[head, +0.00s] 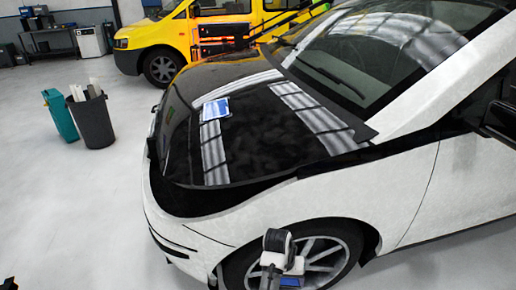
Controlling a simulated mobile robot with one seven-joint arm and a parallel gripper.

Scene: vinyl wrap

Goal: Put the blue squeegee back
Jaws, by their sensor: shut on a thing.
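My gripper (284,268) is low at the bottom centre of the head view, in front of the white car's front wheel. It is shut on a small blue thing, which looks like the blue squeegee (291,282). Only a small part of it shows below the gripper, and its lower edge is close to the bottom of the picture. A blue and white flat item (215,108) lies on the car's black hood (255,135). I cannot tell from here exactly what it is.
The white car (400,195) fills the centre and right. A dark bin (92,122) with white rolls and a teal container (59,115) stand on the left floor. A yellow van (150,38) is parked behind.

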